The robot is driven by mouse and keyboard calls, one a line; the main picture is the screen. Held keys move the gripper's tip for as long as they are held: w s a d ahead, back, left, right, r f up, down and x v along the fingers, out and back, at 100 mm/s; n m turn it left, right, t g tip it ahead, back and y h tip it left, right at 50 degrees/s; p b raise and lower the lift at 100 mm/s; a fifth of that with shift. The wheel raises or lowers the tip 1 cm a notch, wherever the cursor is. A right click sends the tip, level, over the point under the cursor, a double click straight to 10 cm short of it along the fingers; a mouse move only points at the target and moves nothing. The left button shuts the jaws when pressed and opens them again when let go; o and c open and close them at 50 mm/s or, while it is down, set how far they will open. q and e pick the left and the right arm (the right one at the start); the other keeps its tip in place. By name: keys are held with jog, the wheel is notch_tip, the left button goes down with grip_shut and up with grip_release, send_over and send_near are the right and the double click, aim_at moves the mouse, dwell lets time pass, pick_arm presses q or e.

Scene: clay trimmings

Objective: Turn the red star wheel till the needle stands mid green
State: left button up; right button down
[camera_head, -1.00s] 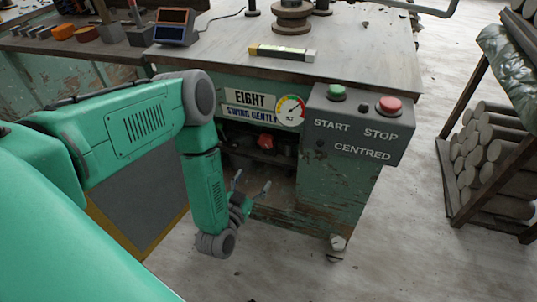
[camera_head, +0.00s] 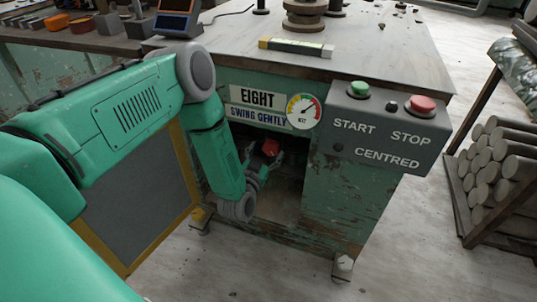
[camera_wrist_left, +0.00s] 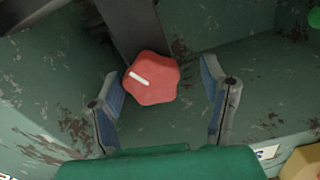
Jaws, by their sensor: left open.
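The red star wheel (camera_head: 271,147) sits in the dark recess of the green machine. In the left wrist view the wheel (camera_wrist_left: 152,79) shows a white pointer line slanting to the upper left. My left gripper (camera_head: 262,165) is open at the recess. In the left wrist view its blue-padded fingers (camera_wrist_left: 165,97) stand left and right of the wheel, with gaps on both sides. The round gauge (camera_head: 303,111) has a coloured scale; its dark needle seems to slant to the upper right, and its exact zone is too small to tell. My right gripper is out of view.
The control box (camera_head: 384,130) with a green START button (camera_head: 358,88) and a red STOP button (camera_head: 423,103) juts out to the right of the gauge. A spirit level (camera_head: 297,47) lies on the machine top. Logs (camera_head: 492,165) are stacked at the right.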

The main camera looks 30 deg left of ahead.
pick_arm(q)
jog(key=shift+w+a, duration=0.15)
jog(key=shift+w, duration=0.25)
jog(key=shift+w+d+r, duration=0.1)
jog(key=shift+w+d, duration=0.05)
jog(key=shift+d, duration=0.05)
jog(key=shift+d+r, duration=0.35)
jog(key=shift+d, duration=0.45)
jog(key=shift+a, duration=0.1)
jog(key=c, duration=0.7)
jog(key=shift+a, duration=0.25)
jog(key=c, duration=0.5)
jog(key=shift+o, duration=0.2)
jog(key=shift+a+f, duration=0.3)
jog(key=shift+a, duration=0.05)
jog(key=shift+d, duration=0.3)
